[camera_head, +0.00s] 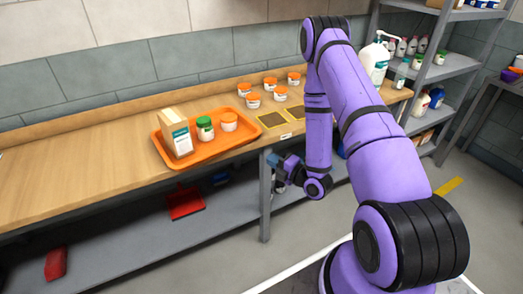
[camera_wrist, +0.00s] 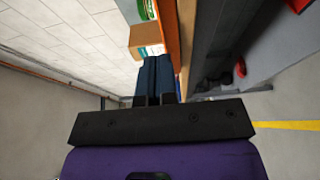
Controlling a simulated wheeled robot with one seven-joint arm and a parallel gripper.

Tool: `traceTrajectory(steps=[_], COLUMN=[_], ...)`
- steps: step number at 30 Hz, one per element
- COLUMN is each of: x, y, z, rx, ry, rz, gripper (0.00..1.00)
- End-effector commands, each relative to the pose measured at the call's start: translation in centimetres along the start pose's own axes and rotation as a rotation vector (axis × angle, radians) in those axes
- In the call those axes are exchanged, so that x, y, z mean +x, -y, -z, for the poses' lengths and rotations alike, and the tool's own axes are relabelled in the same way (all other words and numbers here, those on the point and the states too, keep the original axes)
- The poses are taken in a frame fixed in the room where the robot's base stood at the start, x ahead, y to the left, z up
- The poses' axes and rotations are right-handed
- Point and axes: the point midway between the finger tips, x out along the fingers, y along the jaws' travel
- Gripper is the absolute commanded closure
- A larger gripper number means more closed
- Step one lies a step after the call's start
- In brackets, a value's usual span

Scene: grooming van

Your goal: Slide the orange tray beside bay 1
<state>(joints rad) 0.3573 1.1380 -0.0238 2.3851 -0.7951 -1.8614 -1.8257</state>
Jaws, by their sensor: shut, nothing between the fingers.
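The orange tray (camera_head: 216,153) lies on the wooden workbench at its front edge, in the head view. It holds a white and tan carton (camera_head: 178,140), a green-lidded jar (camera_head: 205,128) and an orange-lidded jar (camera_head: 229,122). I cannot read which is bay 1. My gripper (camera_head: 274,160) is shut and empty at the bench front, right of the tray. In the wrist view its fingers (camera_wrist: 153,63) appear close beside the tray's edge (camera_wrist: 173,35); contact is unclear.
Several orange-lidded jars (camera_head: 270,85) stand behind the squares. A white pump bottle (camera_head: 375,62) stands at the bench's right end. A grey shelf rack (camera_head: 450,67) is at the right. A red dustpan (camera_head: 186,200) lies on the shelf below. The bench left of the tray is clear.

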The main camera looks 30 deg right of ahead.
Motion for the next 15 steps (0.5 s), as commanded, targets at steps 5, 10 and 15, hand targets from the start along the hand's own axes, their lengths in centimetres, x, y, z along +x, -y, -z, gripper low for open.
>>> traceTrajectory(steps=[5, 10, 15], x=[2.6, 5.9, 9.0], y=[-0.1, -0.1, -0.1], z=[0.0, 0.0, 0.0], rx=[-0.001, -0.001, 0.001], ry=[-0.003, -0.002, -0.002], rz=[-0.002, -0.002, -0.002], gripper=[1.00, 1.00, 1.00])
